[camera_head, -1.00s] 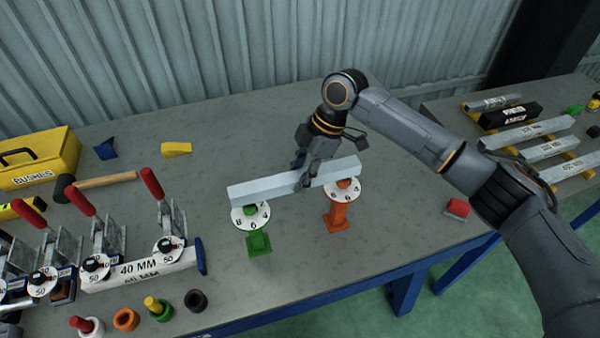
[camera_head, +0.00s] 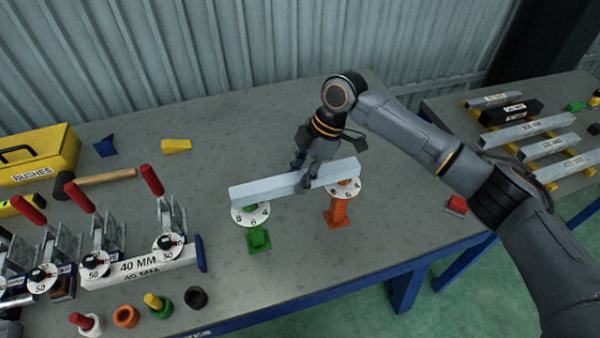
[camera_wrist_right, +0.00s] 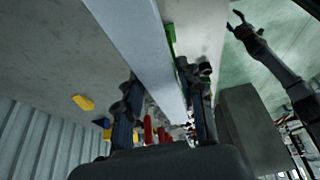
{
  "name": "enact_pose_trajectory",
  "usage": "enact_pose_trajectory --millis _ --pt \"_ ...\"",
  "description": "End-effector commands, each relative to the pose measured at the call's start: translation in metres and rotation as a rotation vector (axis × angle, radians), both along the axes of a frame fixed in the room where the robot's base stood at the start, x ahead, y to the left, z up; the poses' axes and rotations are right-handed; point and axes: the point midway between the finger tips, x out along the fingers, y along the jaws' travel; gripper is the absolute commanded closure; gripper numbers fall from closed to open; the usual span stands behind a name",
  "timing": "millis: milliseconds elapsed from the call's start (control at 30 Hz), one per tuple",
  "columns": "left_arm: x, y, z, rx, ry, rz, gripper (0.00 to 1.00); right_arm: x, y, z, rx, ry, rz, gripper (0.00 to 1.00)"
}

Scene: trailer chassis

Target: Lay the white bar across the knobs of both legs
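The white bar (camera_head: 262,186) lies level over the tops of both legs, the green leg (camera_head: 259,239) at left and the orange leg (camera_head: 337,210) at right. White numbered dials show just under the bar at each leg. The bar hides the knob tops, so exact contact is unclear. My right gripper (camera_head: 305,178) is shut on the bar's middle from above. In the right wrist view, its fingers (camera_wrist_right: 162,100) flank the bar (camera_wrist_right: 140,35) closely. My left gripper (camera_wrist_right: 237,22) is open and empty, away from the bar, in that view.
Clamps with red handles (camera_head: 152,181), a 40 MM bar (camera_head: 140,268) and several coloured bushes stand at the left front. A yellow box (camera_head: 40,160) and a hammer (camera_head: 105,178) are behind them. A red block (camera_head: 457,205) lies right. Bench around the legs is clear.

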Motion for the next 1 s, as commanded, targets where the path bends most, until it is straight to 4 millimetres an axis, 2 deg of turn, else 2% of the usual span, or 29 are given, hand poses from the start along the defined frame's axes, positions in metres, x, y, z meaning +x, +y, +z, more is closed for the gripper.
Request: enact_pose_trajectory --millis 33,67,333,467,567,800,1000 --pt "0.001 0.000 0.000 0.000 -0.001 0.000 0.44 0.000 0.000 0.001 0.000 -0.001 0.001 0.46" --pt "0.001 0.000 0.000 0.000 -0.001 0.000 0.44 0.000 0.000 0.001 0.000 -0.001 0.000 0.40" --pt "0.002 0.001 0.000 0.000 -0.003 0.000 0.44 0.000 0.000 -0.001 -0.003 0.002 0.000 0.40" --pt "0.002 0.002 0.000 0.001 -0.003 0.001 0.44 0.001 -0.003 0.005 -0.001 0.000 -0.001 0.40" --pt "0.001 0.001 0.000 0.000 -0.002 0.001 0.44 0.003 -0.007 0.018 0.000 -0.001 -0.003 0.40" --pt "0.001 0.000 0.000 0.000 -0.002 0.000 0.44 0.009 -0.026 0.066 0.000 -0.003 -0.002 0.40" --pt "0.001 0.000 0.000 0.000 -0.001 0.000 0.44 0.013 -0.038 0.098 0.001 -0.002 -0.001 0.40"
